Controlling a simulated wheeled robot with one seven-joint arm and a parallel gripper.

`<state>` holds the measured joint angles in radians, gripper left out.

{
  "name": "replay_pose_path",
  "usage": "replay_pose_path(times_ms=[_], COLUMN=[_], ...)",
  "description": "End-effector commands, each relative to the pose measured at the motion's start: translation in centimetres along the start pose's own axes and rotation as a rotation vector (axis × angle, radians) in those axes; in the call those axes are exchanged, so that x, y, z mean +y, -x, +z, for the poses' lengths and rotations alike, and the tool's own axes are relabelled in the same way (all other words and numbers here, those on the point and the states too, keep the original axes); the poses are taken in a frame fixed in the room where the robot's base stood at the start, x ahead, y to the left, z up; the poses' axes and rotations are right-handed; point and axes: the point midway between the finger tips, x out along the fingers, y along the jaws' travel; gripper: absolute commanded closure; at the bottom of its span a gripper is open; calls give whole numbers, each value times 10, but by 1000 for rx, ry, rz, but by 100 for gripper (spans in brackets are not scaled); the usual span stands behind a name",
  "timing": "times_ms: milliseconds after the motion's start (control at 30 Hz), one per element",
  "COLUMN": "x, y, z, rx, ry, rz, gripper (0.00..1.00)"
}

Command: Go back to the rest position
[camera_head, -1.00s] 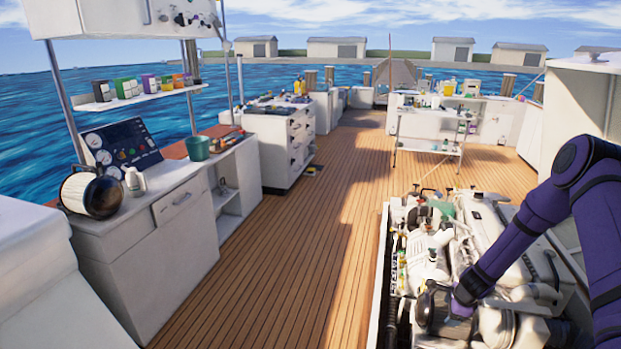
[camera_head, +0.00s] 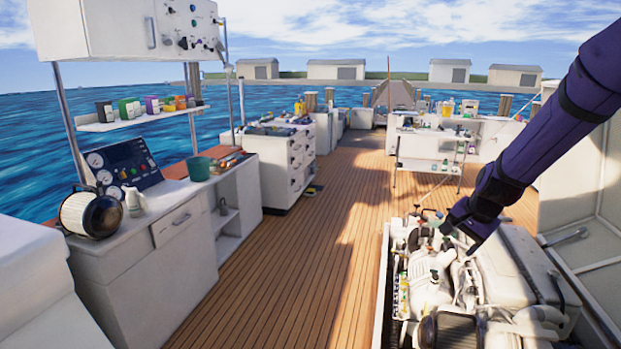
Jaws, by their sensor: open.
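My purple arm comes in from the upper right of the head view and slants down to the left. My gripper (camera_head: 447,226) is at its lower end, dark and small, over the far part of the white engine (camera_head: 440,275) in the open hatch. The jaws are open and I see nothing held between them. I cannot tell how high the gripper is above the engine parts. A dark round part with a ribbed face (camera_head: 452,330) sits at the near end of the engine, clear of my gripper.
A raised white hatch panel (camera_head: 590,205) stands right of the engine. A white counter (camera_head: 165,235) with a gauge panel (camera_head: 122,165) and a green bucket (camera_head: 198,168) runs along the left. A white table (camera_head: 430,160) stands at the back. The wooden deck (camera_head: 310,240) between is clear.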

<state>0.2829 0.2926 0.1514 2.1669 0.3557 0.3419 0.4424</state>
Motion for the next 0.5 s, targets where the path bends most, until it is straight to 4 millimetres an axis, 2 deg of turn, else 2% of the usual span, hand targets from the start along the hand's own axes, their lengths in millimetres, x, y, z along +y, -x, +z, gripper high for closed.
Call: replay_pose_path(times_ms=[33,100,333,500], x=[-3,-4,2,16], y=[21,44,115,162], z=[8,19,58,88], rx=[8,13,31,46], ry=[47,105,297,431], rz=[-4,-4,0,8], gripper=[30,30,30,30])
